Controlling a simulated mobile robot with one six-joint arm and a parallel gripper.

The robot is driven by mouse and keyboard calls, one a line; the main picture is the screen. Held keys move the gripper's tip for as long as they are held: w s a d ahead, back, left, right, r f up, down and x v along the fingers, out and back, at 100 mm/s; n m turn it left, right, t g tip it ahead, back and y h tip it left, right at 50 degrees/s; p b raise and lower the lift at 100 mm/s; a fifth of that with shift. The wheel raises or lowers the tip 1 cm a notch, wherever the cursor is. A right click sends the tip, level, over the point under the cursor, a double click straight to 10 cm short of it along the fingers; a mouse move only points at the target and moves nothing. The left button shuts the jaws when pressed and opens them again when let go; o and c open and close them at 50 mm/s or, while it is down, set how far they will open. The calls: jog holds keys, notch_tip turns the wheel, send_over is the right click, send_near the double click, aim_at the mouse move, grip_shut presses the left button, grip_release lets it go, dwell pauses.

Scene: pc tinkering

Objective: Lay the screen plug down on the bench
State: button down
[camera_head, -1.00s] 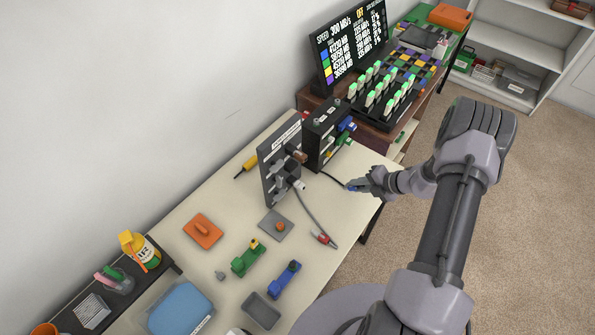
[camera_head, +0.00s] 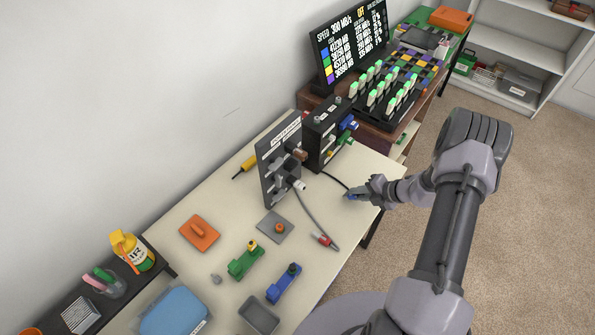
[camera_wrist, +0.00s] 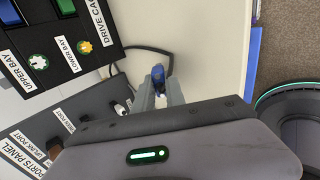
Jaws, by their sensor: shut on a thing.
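The blue screen plug (camera_head: 349,197) is between the fingers of my gripper (camera_head: 357,194), over the right part of the bench (camera_head: 215,213), near its right edge. In the wrist view the plug (camera_wrist: 157,74) shows at the tips of my gripper (camera_wrist: 160,88), which is shut on it. A black cable (camera_head: 334,179) runs from the plug back towards the ports panel and drive case. I cannot tell whether the plug touches the bench.
The upright grey ports panel (camera_head: 279,172) and black drive case (camera_head: 327,138) stand left of and behind my gripper. A grey cable with a red-tipped plug (camera_head: 323,240) lies in front. Green (camera_head: 244,262) and blue (camera_head: 284,284) items stand nearer. Bare bench surrounds the plug.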

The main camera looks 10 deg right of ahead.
jog(key=shift+f+b, duration=0.4)
jog(key=shift+f, duration=0.2)
dwell(0.3)
jog(key=c, duration=1.7)
grip_release()
jog(key=o, duration=0.6)
jog(key=shift+c, duration=0.2)
jog(key=p+v, duration=0.4)
jog(key=v, duration=0.4)
jog(key=shift+p, duration=0.4)
